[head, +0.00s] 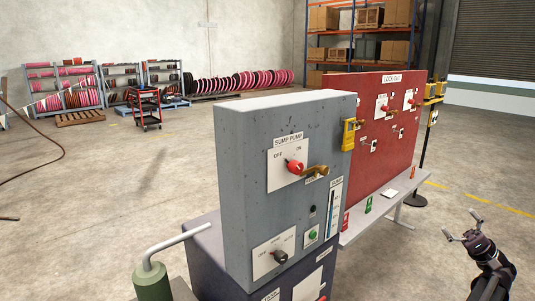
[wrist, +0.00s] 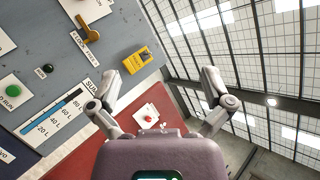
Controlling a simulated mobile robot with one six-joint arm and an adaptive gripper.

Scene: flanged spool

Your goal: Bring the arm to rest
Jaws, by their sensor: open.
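My gripper (head: 464,227) is at the lower right of the head view, held in free air to the right of the grey sump pump panel (head: 236,180). Its two fingers are spread apart with nothing between them. In the wrist view my gripper (wrist: 163,95) also shows open and empty. The grey panel (wrist: 60,60) fills the upper left there, apart from the fingers. My arm is bent up from the lower right corner of the head view.
A red lock-out board (head: 365,150) stands behind the grey panel, above a shelf (head: 385,205) with several tags. Open floor (head: 490,170) lies right.

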